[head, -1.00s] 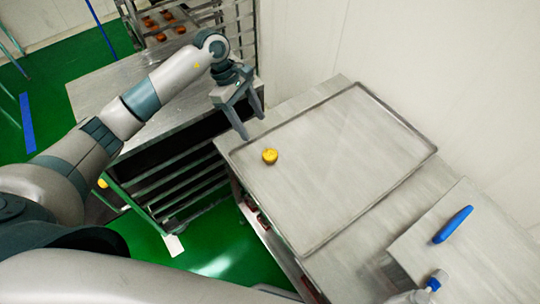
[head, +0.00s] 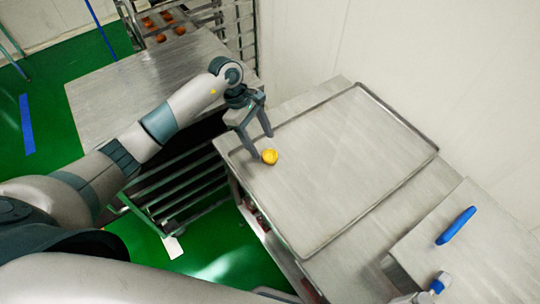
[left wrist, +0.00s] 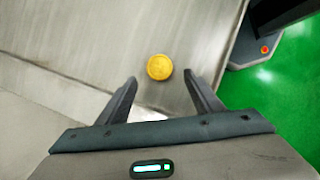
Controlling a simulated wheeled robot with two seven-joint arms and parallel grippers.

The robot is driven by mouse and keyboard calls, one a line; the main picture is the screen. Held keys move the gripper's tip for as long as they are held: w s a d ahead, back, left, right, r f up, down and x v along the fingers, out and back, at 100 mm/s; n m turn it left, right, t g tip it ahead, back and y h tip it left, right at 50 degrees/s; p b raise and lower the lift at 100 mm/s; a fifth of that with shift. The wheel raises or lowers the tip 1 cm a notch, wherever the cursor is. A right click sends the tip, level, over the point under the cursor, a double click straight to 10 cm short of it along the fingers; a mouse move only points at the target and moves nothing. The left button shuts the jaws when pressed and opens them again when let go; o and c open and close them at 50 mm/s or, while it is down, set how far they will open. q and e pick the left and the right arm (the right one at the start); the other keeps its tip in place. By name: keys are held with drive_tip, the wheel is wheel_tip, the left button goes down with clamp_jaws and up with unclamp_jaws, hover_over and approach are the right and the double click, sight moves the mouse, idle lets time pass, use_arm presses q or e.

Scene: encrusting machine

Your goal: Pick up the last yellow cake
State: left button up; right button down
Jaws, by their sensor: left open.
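A small round yellow cake (head: 269,156) sits alone near the left corner of the metal tray (head: 340,165). My left gripper (head: 262,145) is open above the tray, with its fingers just behind and beside the cake in the head view. In the left wrist view the cake (left wrist: 159,67) lies just beyond the open fingertips (left wrist: 161,78), roughly centred between them. Nothing is between the fingers.
A blue-handled tool (head: 456,225) lies on a metal surface at the right. A second metal table (head: 130,85) stands at the left, with a rack (head: 235,30) holding several orange-brown pieces behind it. The rest of the tray is bare.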

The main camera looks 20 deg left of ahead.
sight(268, 154)
use_arm(q)
drive_tip(key=shift+x, duration=2.3)
drive_tip(key=shift+d+r, duration=0.1)
drive_tip(key=shift+d, duration=0.1)
drive_tip(key=shift+c, duration=0.7)
drive_tip(key=c, duration=1)
